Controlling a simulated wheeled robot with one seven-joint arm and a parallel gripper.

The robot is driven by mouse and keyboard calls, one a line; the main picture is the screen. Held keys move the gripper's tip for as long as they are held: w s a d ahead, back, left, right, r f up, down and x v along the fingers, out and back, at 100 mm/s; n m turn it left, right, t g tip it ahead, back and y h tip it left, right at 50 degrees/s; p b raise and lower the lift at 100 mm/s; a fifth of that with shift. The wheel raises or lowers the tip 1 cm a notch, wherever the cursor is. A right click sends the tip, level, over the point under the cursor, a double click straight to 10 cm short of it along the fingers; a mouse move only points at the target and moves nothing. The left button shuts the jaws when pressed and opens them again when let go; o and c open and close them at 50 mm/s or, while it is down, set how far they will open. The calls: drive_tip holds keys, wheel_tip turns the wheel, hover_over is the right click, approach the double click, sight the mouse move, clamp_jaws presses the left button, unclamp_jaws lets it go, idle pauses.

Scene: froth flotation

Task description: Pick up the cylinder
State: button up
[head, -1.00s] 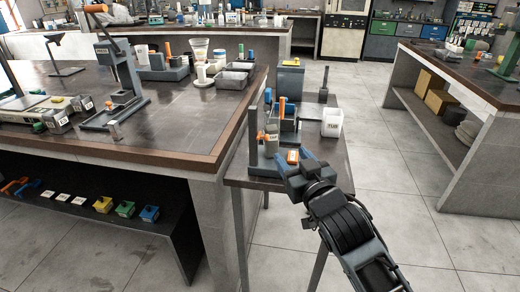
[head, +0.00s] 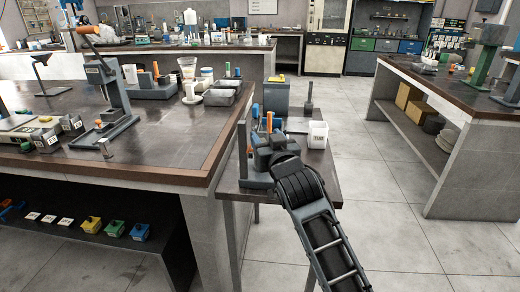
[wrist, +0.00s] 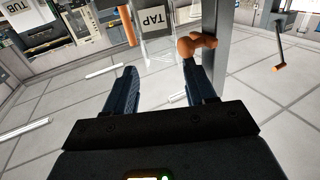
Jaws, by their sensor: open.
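My gripper (wrist: 160,76) is open, with nothing between its two dark blue fingers in the wrist view. In the head view my gripper (head: 270,148) is over the small side table (head: 228,187), its fingertips hidden. An orange upright cylinder (head: 270,121) stands just behind it there. An orange T-shaped handle (wrist: 197,44) on a grey post shows by the right finger. I cannot tell for sure which of these is the task's cylinder.
A white tub (head: 318,135) and a blue-grey box (head: 276,95) stand on the side table. A grey post (head: 242,150) rises at its left. The large bench (head: 150,172) is left of it. The floor to the right is clear up to another bench (head: 440,101).

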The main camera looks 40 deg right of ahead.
sight(262, 133)
drive_tip(key=p+x, duration=0.1)
drive_tip(key=x, duration=0.4)
drive_tip(key=shift+w+a+r, duration=0.1)
drive_tip(key=shift+w+a, duration=0.05)
clamp_jaws()
idle(0.4)
